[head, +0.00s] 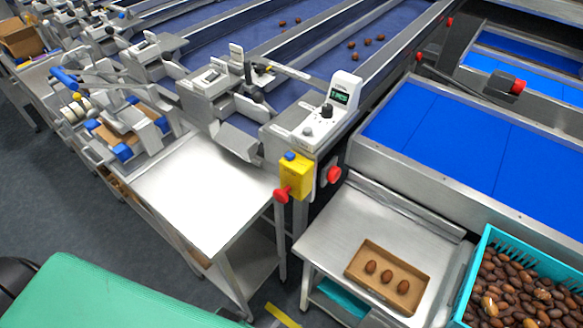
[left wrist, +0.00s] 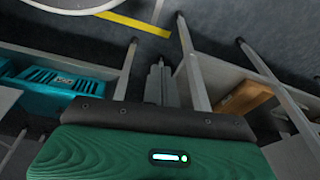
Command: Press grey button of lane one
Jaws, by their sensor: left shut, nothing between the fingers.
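A white control box (head: 333,108) stands at the near end of a lane, with a small lit green display (head: 340,96) and a black knob (head: 327,111). A small round grey button (head: 308,131) sits on its sloped face, below and left of the knob. I cannot read the lane label clearly. My left gripper (left wrist: 158,82) shows in the left wrist view as grey fingers, shut and empty, over the floor. It is not visible in the head view, so its distance to the button cannot be told. My right gripper is in neither view.
Below the box are a yellow box (head: 296,177) with a blue button and red knob, and a red button (head: 334,174). A bare steel table (head: 205,190) stands left.

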